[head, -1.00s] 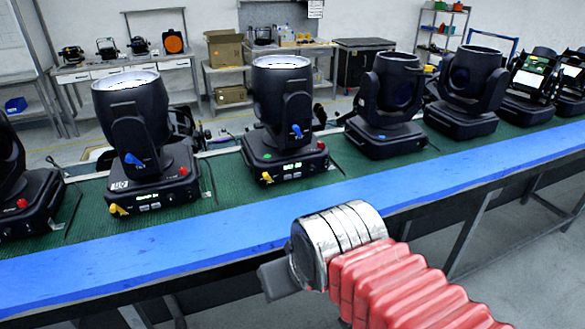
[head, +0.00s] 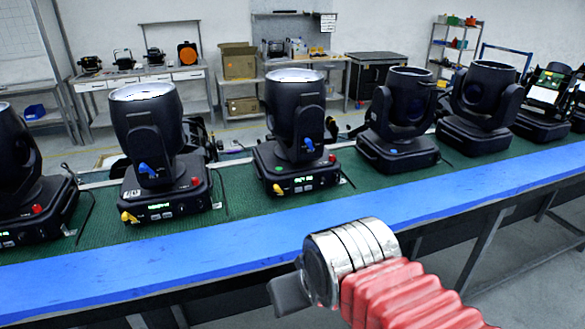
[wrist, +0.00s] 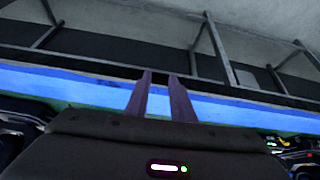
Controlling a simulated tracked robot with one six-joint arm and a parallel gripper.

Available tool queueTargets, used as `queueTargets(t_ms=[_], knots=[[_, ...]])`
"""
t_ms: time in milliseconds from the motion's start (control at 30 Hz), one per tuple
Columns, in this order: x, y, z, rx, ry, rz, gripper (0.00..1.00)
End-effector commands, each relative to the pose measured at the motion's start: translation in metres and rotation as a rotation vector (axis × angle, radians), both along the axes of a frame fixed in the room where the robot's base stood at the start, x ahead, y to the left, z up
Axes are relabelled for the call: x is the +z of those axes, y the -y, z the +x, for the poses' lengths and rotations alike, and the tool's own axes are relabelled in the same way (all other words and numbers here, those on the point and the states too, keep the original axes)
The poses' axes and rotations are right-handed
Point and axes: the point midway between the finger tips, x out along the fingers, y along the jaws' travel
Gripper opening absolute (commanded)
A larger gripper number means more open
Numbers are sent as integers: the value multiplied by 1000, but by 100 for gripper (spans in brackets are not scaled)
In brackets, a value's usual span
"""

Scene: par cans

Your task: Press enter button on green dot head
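The green dot head (head: 295,105) is a black moving-head light standing upright on the green bench mat, near the middle of the head view. A small green dot shows on its base, with a lit green display (head: 303,189) on the front panel and yellow and red parts beside it. I cannot make out its enter button. My gripper (head: 290,293) is in front of the bench, below and apart from this head. In the wrist view my gripper's two purple fingers (wrist: 160,74) stand apart with an empty gap between them.
More heads stand along the bench: one with a yellow part (head: 148,110) to the left, a blue-dotted one (head: 402,105) to the right, and others beyond. The blue bench edge strip (head: 210,243) is clear. A bench leg (head: 476,240) stands at right.

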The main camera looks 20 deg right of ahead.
Motion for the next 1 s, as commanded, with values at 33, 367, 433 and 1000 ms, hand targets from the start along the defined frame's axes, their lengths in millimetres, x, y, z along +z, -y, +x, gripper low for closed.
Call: queueTargets(t_ms=[33, 367, 433, 1000], knots=[[0, 0, 0, 0, 0, 0, 18], [0, 0, 0, 0, 0, 0, 0], [0, 0, 0, 0, 0, 0, 0], [0, 0, 0, 0, 0, 0, 0]])
